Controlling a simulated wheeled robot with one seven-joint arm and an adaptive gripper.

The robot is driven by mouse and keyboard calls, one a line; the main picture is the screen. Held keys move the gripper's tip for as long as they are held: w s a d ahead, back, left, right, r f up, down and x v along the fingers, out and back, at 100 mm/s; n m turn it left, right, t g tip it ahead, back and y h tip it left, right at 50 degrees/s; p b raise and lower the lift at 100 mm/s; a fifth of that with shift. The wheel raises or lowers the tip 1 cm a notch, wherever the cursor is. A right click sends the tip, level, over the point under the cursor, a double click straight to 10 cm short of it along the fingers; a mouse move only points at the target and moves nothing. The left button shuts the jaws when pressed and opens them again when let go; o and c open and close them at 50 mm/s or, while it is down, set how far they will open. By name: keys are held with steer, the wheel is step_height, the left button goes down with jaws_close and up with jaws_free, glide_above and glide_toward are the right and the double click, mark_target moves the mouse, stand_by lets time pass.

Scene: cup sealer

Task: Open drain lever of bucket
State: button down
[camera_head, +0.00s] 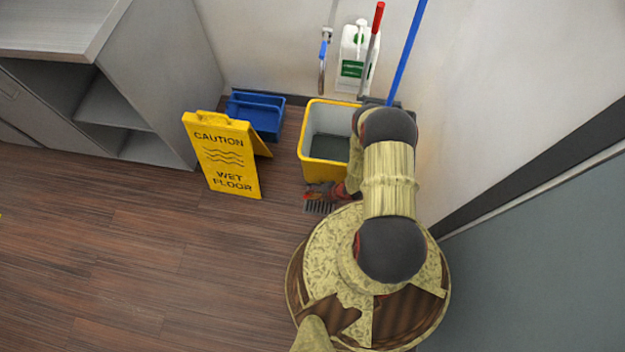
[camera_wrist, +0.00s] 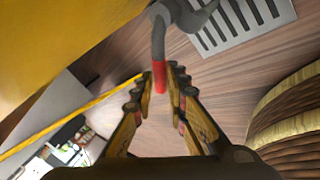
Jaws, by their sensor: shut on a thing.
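The yellow bucket (camera_head: 326,172) stands on the wooden floor near the wall, with a grey inside. In the wrist view its yellow side (camera_wrist: 60,40) fills the upper left. The drain lever (camera_wrist: 159,45) is a grey bent bar with a red tip, coming down from the bucket's base. My gripper (camera_wrist: 160,80) is shut on the lever's red tip, with one finger on each side of it.
A floor drain grate (camera_head: 320,206) lies in front of the bucket; it also shows in the wrist view (camera_wrist: 240,22). A yellow wet floor sign (camera_head: 222,157) and a blue caddy (camera_head: 262,112) stand to the left. A white jug (camera_head: 352,62) and mop handles (camera_head: 408,50) are behind.

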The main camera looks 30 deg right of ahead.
steer(key=c, duration=2)
jaws_free()
steer(key=shift+c, duration=0.2)
steer(key=v, duration=1.2)
steer(key=shift+c, duration=0.4)
